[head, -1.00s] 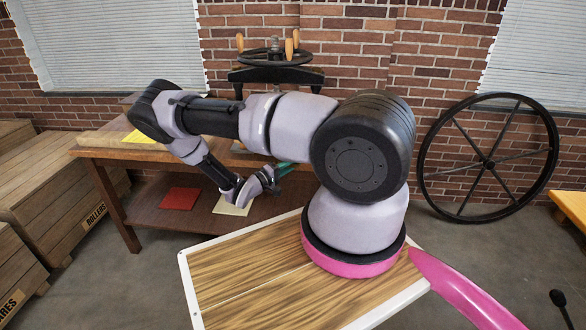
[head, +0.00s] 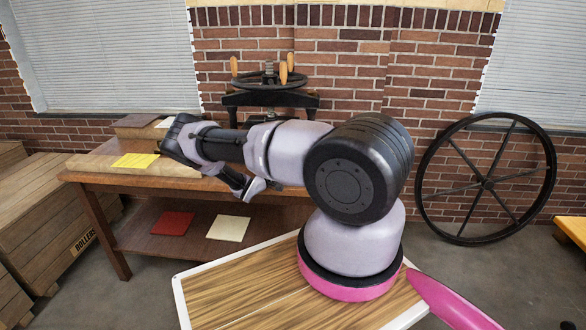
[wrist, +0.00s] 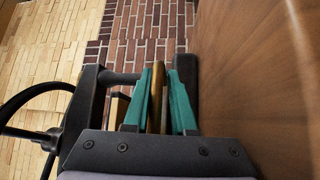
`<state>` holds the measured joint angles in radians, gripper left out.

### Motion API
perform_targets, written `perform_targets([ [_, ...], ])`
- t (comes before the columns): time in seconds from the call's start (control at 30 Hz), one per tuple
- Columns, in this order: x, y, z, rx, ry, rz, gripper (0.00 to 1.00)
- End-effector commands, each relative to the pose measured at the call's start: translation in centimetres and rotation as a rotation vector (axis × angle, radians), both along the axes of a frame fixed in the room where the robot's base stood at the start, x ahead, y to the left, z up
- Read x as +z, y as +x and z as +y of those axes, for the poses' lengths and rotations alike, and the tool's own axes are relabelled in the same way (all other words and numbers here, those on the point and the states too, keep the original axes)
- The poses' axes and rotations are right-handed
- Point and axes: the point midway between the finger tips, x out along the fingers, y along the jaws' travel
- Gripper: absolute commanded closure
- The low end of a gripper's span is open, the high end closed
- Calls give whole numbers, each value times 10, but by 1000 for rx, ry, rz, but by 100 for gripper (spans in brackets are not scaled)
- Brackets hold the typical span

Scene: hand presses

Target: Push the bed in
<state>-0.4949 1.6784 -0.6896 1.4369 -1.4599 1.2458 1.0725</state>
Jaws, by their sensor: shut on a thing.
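The hand press (head: 270,101) stands at the back of the wooden table, with a dark wheel (head: 268,79) and upright wooden handles on top. In the head view my arm hides its lower part and my fingers. In the wrist view my gripper (wrist: 159,100) has its green fingers on either side of a thin golden-brown plate (wrist: 157,60), which looks like the edge of the bed, and is shut on it. The plate lies between the press's dark upper part (wrist: 88,95) and a dark part on the right. How far the bed sits under the press is hidden.
The wooden table (head: 95,180) carries a yellow sheet (head: 135,160). Red (head: 172,223) and cream (head: 229,228) sheets lie on its lower shelf. Crates (head: 60,215) stand at the left. A large spoked wheel (head: 486,183) leans on the brick wall at the right.

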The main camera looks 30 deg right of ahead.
Motion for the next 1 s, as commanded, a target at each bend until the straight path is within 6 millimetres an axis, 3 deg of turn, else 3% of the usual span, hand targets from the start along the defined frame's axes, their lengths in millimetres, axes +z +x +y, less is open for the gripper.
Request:
perform_targets([
  [0.03,8,4,-1,2,-12,-13,100],
  [0.37,8,5,-1,2,-12,-13,100],
  [0.4,8,5,-1,2,-12,-13,64],
  [0.43,8,5,-2,3,-11,-12,56],
  [0.8,4,3,0,1,-7,-5,56],
  [1.0,1,-1,23,5,-7,-5,56],
])
